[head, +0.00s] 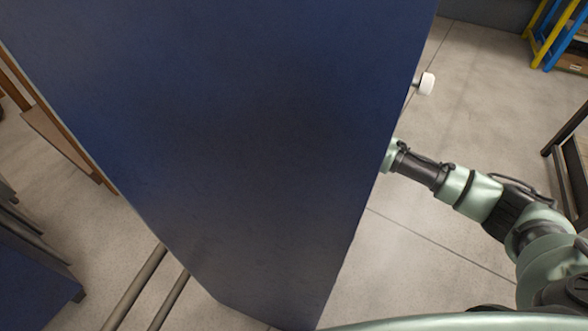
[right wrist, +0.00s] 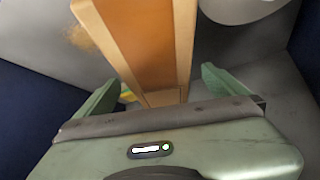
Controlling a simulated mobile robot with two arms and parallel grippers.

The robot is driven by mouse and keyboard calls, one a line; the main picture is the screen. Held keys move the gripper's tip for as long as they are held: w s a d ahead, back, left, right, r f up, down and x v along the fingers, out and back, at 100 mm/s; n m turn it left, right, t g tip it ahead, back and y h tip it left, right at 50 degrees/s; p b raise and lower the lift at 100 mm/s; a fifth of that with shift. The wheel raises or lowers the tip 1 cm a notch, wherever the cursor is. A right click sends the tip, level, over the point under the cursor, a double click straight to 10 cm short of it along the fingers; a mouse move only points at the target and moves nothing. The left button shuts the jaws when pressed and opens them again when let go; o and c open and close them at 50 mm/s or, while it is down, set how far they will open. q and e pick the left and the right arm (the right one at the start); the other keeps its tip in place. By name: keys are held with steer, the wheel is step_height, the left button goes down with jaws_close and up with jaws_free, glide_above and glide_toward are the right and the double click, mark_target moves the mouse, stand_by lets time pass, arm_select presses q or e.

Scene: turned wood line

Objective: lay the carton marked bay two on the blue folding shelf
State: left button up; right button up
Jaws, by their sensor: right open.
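A large dark blue panel (head: 250,130) fills the middle of the head view, close to the camera. I cannot tell whether it is the blue folding shelf. No carton with a bay two mark can be made out. My right arm comes in from the right, and its gripper is hidden behind the panel's right edge. In the right wrist view my right gripper (right wrist: 160,78) is open, with its two green fingers apart. An orange-brown wooden piece (right wrist: 150,45) stretches away beyond and between the fingers. I cannot tell whether it touches them. My left gripper is not in view.
A white knob (head: 427,84) sticks out by the panel's right edge. A yellow and blue rack (head: 548,35) stands at the far right. Two grey bars (head: 150,290) run at lower left. Pale tiled floor (head: 475,95) is clear between panel and rack.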

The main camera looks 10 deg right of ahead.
steer(key=p+x, duration=0.1)
steer(key=x, duration=0.4)
steer(key=shift+w, duration=0.2)
steer(key=c, duration=2)
